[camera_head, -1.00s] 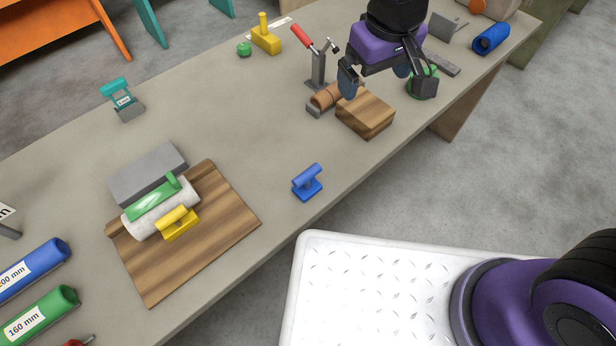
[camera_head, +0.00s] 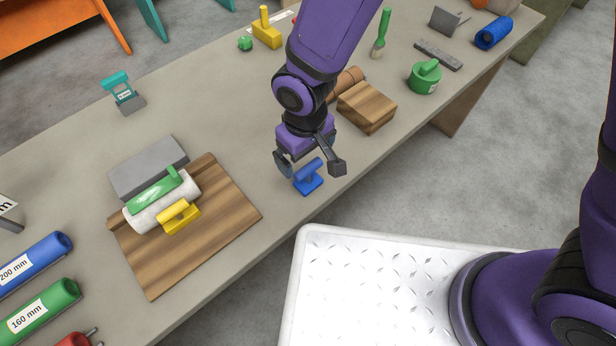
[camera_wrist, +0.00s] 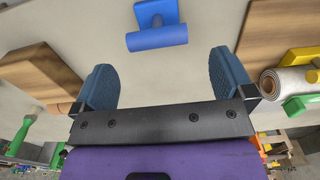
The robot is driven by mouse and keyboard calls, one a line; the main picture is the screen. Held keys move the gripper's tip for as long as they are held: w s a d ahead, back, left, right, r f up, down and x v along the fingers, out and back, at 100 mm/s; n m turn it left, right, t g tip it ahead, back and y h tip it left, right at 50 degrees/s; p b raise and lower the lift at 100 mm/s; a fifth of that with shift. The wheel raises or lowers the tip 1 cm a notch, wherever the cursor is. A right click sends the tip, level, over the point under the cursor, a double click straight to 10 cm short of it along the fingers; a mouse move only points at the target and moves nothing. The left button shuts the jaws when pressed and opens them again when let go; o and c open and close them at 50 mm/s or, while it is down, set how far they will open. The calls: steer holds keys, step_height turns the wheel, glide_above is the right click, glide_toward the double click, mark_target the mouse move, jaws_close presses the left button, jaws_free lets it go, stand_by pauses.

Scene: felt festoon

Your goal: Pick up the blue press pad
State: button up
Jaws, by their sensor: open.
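The blue press pad (camera_head: 309,180) stands on the table near its front edge, a flat base with a round bar handle on top. In the wrist view the blue press pad (camera_wrist: 157,36) lies ahead of and between the fingers, apart from them. My gripper (camera_head: 311,166) is open and empty, just above and behind the pad in the head view, with one finger to each side of the handle. In the wrist view my gripper (camera_wrist: 165,78) shows two blue-padded fingers spread wide. Part of the pad's base is cut off by the wrist view's top edge.
Left on the table (camera_head: 225,115) is a wooden board (camera_head: 215,215) with a felt roll, a green piece and a yellow press pad (camera_head: 180,216). The table around the blue pad is clear.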

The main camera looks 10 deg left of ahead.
mark_target(308, 167)
steer(key=shift+s+d+f, duration=0.1)
steer(key=shift+d+f, duration=0.05)
steer(key=shift+f, duration=1.25)
steer(key=shift+d+f, duration=0.1)
steer(key=shift+f, duration=1.25)
steer(key=shift+c, duration=0.5)
steer(key=c, duration=1.2)
steer(key=shift+r, duration=0.1)
